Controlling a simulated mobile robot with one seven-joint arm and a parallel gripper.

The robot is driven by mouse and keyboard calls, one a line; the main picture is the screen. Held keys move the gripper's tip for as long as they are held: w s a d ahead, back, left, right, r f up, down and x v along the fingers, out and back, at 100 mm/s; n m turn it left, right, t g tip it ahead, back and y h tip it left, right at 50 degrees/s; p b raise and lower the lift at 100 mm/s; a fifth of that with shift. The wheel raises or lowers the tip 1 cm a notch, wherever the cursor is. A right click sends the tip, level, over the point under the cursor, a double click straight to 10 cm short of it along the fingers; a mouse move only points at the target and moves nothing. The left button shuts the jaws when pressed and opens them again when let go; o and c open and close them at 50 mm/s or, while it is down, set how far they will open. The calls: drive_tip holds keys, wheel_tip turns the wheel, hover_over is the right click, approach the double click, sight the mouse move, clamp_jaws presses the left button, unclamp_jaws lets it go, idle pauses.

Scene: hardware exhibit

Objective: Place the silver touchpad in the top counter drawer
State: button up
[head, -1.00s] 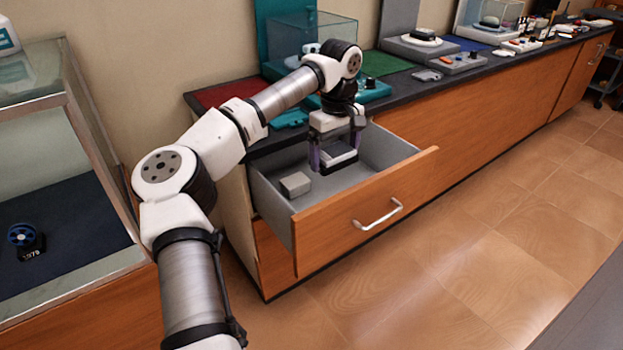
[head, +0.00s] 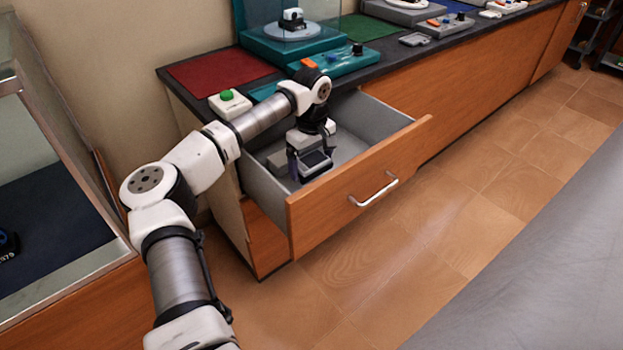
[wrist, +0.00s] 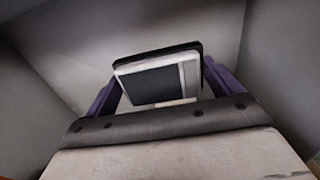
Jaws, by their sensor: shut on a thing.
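The silver touchpad (wrist: 157,82), a flat piece with a dark pad and a pale silver frame, is between the purple fingers of my gripper (head: 312,166). My gripper is shut on it. In the head view the touchpad (head: 316,161) shows small and dark at the fingertips, inside the open top counter drawer (head: 360,185). Grey drawer walls surround it in the wrist view. The drawer is pulled out, with a wooden front and a silver handle (head: 373,189). I cannot tell whether the touchpad touches the drawer floor.
A grey block (head: 278,160) lies in the drawer, left of my gripper and partly hidden. On the counter above are a white box with a green button (head: 229,103), a red mat (head: 220,72) and a teal device (head: 332,62). The drawer's right part looks clear.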

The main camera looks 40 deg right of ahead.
sight(312, 179)
drive_tip(key=shift+f, duration=3.05)
drive_tip(key=shift+f, duration=0.1)
drive_tip(key=shift+f, duration=0.15)
drive_tip(key=o, duration=0.9)
drive_tip(key=shift+c, duration=0.2)
wheel_tip(312, 179, up, 12)
drive_tip(key=shift+r, duration=0.25)
